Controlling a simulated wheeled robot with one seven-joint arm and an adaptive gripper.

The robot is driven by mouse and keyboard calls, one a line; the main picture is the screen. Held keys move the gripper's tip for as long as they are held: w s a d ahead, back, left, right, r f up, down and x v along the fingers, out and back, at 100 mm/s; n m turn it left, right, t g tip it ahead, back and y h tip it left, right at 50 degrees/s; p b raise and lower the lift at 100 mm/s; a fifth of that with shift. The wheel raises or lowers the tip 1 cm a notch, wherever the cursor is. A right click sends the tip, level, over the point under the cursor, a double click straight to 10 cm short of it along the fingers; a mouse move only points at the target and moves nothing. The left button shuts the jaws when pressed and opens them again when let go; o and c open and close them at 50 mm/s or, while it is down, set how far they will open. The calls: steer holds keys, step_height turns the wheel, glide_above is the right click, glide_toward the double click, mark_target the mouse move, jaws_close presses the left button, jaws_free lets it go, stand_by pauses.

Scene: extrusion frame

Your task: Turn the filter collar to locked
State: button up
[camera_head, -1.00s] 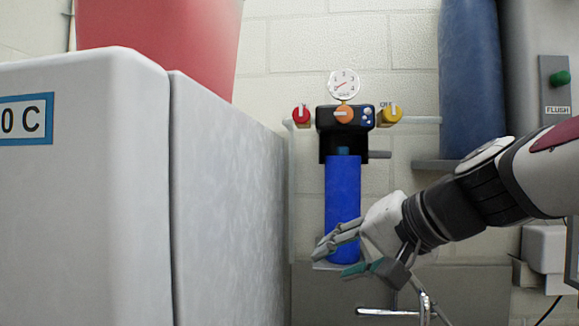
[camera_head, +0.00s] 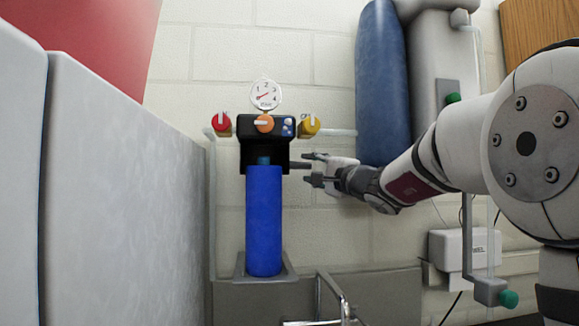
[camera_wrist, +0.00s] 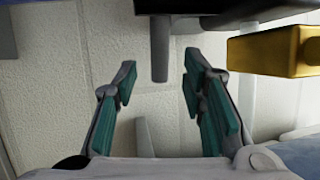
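The filter has a black head (camera_head: 264,130) on the wall and a blue canister (camera_head: 264,222) standing below it. A short dark grey handle (camera_head: 300,165) juts out to the right under the head, at what looks like the collar. In the wrist view this handle (camera_wrist: 160,50) is a grey bar pointing from the black housing (camera_wrist: 165,8) toward my gripper. My gripper (camera_head: 312,170) is just right of the handle, pointing left. In the wrist view my gripper (camera_wrist: 160,78) is open, its green-padded fingers on either side of the handle's line, not visibly touching it. Lock markings cannot be read.
A gauge (camera_head: 265,95), an orange knob (camera_head: 264,123), a red knob (camera_head: 221,122) and a yellow knob (camera_head: 309,125) surround the head; the yellow knob is just above my gripper. A blue tank (camera_head: 380,85) stands right. A metal tap (camera_head: 333,295) is below. A white cabinet (camera_head: 120,190) fills the left.

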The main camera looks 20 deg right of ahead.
mark_target(303, 167)
steer(key=shift+p+x, duration=0.65)
steer(key=shift+x, duration=2.15)
jaws_close()
